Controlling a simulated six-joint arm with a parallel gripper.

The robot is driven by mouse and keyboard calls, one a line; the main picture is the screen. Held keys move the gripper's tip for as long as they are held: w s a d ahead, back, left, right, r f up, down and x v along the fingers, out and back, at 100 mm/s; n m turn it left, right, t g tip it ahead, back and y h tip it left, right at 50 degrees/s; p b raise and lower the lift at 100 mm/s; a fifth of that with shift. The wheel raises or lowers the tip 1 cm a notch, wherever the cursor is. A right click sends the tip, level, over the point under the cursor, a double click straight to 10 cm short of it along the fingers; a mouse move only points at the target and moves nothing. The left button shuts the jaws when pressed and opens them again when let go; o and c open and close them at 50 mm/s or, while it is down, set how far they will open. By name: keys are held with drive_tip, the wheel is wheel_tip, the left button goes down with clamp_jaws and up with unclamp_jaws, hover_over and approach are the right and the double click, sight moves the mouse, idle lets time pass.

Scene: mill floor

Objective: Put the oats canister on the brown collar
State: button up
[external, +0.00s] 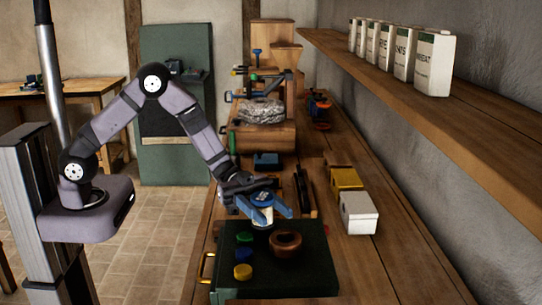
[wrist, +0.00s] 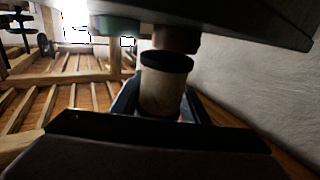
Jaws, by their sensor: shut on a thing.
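The brown collar (external: 286,243) is a round ring on the dark green board (external: 310,273), just in front and to the right of the canister. In the wrist view the canister (wrist: 161,92) shows a dark end close to the collar (wrist: 176,39). I cannot tell whether they touch.
Green, blue and yellow discs (external: 243,271) lie left of the collar. White (external: 358,213) and yellow (external: 346,179) boxes stand on the bench to the right. Several labelled white packs (external: 434,65) line the wall shelf (external: 400,92).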

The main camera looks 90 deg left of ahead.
drive_tip(key=shift+f, duration=1.2)
drive_tip(key=shift+f, duration=0.1)
drive_tip(key=shift+f, duration=0.1)
drive_tip(key=o, duration=1.2)
